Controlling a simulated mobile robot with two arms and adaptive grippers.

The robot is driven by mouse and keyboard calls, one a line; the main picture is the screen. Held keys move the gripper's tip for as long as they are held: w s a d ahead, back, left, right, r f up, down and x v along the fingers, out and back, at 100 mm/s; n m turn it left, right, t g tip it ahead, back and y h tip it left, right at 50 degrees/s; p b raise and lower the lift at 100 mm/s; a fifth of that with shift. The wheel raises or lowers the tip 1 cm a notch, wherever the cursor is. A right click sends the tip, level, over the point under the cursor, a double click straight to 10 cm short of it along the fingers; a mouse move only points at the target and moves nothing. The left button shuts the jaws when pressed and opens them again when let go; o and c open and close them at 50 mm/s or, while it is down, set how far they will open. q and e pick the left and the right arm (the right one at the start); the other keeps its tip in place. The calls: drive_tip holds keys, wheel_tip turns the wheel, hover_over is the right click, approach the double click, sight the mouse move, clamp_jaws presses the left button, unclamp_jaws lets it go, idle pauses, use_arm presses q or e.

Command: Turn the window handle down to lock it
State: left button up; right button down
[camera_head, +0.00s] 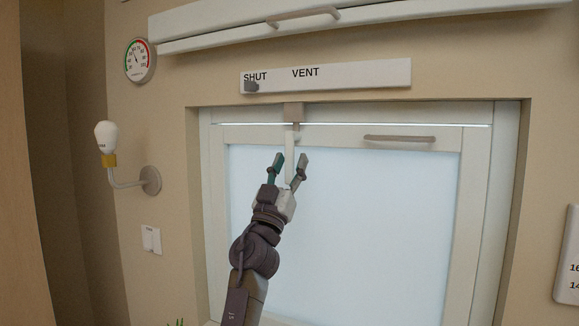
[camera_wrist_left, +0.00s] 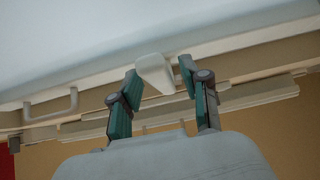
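The window (camera_head: 350,215) is a white frame with a pale pane, set in a beige wall recess. Its white handle (camera_head: 291,143) is at the top of the sash, left of centre, below a brown block (camera_head: 293,112). In the head view the handle appears to point down. My left gripper (camera_head: 290,158) is open, its fingertips on either side of the handle in the picture. In the left wrist view the handle's pale blunt end (camera_wrist_left: 154,72) shows between the open fingertips (camera_wrist_left: 160,70). Contact is not clear. My right gripper is not in view.
A grey pull bar (camera_head: 399,138) is on the sash to the right. Above are a SHUT/VENT strip (camera_head: 340,75) with a grey slider (camera_head: 251,87) and a white panel with a bar handle (camera_head: 303,15). A wall lamp (camera_head: 107,137) and dial (camera_head: 140,60) are left.

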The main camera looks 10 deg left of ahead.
use_arm(q)
drive_tip(key=shift+f, duration=0.15)
drive_tip(key=shift+s+a+f, duration=0.15)
drive_tip(key=shift+f, duration=0.1)
drive_tip(key=v, duration=1.1)
drive_tip(key=shift+s, duration=0.15)
